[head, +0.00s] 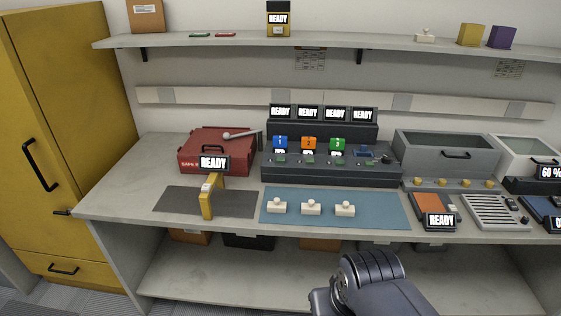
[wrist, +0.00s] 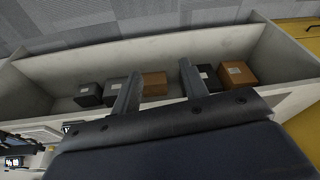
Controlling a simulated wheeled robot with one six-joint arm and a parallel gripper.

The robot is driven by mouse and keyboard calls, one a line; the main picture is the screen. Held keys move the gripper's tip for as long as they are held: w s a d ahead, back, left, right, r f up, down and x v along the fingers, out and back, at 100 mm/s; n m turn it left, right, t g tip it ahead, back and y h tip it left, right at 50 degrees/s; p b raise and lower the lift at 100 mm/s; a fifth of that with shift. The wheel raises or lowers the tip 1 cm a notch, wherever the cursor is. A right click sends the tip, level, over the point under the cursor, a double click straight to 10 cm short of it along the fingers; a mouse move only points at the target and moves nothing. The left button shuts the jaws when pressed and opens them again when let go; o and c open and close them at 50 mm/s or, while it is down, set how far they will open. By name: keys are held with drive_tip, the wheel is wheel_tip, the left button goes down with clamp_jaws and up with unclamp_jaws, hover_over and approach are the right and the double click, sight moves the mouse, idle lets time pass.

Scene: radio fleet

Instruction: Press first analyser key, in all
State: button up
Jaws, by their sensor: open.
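A dark console (head: 335,172) stands on the bench, with several READY screens (head: 308,113) along its top. Radios numbered in blue (head: 280,142), orange (head: 309,144) and green (head: 338,144) stand in it, with small green keys along its front. Other READY screens are on a yellow stand (head: 207,203) and a small orange-topped unit (head: 433,205). No readable label tells which is the analyser. My gripper (wrist: 158,85) is open and empty in the wrist view, its fingers apart over a lower shelf. In the head view my arm shows low in front of the bench; the fingertips are hidden.
Three white pieces (head: 311,207) sit on a blue mat (head: 384,212). A red case (head: 212,146) is behind the yellow stand. Grey bins (head: 446,152) stand to the right and a yellow cabinet (head: 60,130) to the left. Boxes (wrist: 154,84) lie on the lower shelf.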

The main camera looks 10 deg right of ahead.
clamp_jaws()
idle(1.4)
